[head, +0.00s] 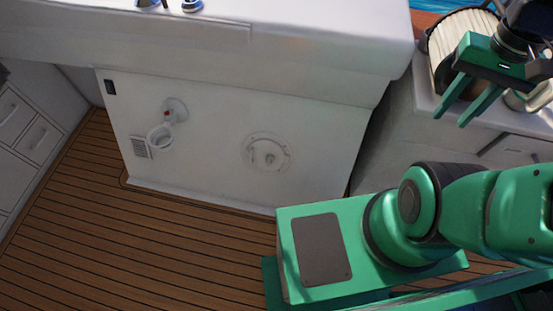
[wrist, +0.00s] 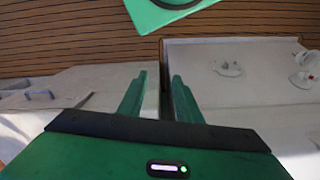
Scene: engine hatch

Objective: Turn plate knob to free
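A round white plate with a small knob (head: 268,156) at its middle is set in the white panel (head: 215,172), right of the panel's centre in the head view. In the wrist view the round plate (wrist: 228,69) shows at the right, seen at a slant; how the knob is turned is too small to tell. My gripper (head: 450,109) is at the upper right of the head view, well away from the plate. In the wrist view my gripper (wrist: 158,78) has its two green fingers apart with nothing between them.
A white fitting with a ring and a small red part (head: 167,117) juts from the panel left of the plate. A white counter (head: 300,40) overhangs the panel. A round basket-like container (head: 460,42) stands near my gripper. The plank floor (head: 130,235) is clear.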

